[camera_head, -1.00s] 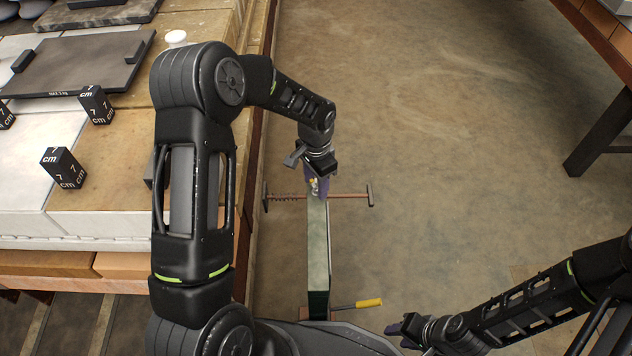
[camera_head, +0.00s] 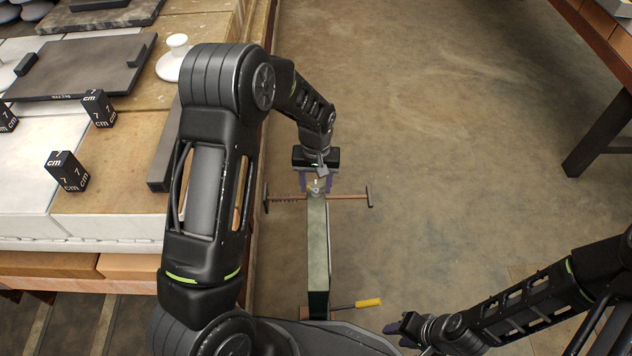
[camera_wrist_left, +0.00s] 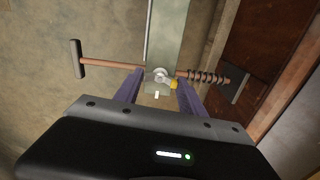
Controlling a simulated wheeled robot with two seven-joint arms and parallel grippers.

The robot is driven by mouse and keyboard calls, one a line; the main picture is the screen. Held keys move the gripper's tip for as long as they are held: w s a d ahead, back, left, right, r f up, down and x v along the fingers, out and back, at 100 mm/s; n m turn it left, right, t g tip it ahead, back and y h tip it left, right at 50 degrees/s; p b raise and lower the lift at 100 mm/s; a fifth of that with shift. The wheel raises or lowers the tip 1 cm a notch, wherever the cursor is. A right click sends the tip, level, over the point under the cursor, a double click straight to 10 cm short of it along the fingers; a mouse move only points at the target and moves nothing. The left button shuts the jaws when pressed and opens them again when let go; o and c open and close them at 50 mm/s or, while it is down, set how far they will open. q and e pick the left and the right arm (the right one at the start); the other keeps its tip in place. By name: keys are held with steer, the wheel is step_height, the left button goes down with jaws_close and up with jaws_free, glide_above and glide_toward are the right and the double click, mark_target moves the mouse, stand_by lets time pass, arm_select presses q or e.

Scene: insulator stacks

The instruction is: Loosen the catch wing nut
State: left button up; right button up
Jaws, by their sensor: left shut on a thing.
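A narrow grey-green beam (camera_head: 318,245) runs away from me at floor level, with a crossing copper-coloured rod (camera_head: 348,196) near its far end. In the left wrist view the silver wing nut (camera_wrist_left: 160,74) sits at the beam's end where the rod crosses, with a small yellow part (camera_wrist_left: 174,84) beside it. My left gripper (camera_head: 318,184) is at this end, its purple fingers either side of the fitting and shut on the wing nut; the exact contact is hard to see. It also shows in the left wrist view (camera_wrist_left: 160,88). My right gripper (camera_head: 402,328) is low at the right, apart from the beam; its jaw opening is unclear.
The rod carries a dark spring (camera_wrist_left: 208,77) and a block (camera_wrist_left: 236,86) on one side, and a crossbar end (camera_wrist_left: 77,59) on the other. A yellow handle (camera_head: 368,303) sticks out near the beam's near end.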

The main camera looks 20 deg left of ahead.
mark_target(316, 186)
arm_select(q)
steer(key=shift+n, duration=0.9)
steer(key=o, duration=1.4)
steer(key=shift+c, duration=0.2)
step_height(316, 186, up, 8)
steer(key=shift+f+p, duration=0.1)
steer(key=shift+p, duration=1)
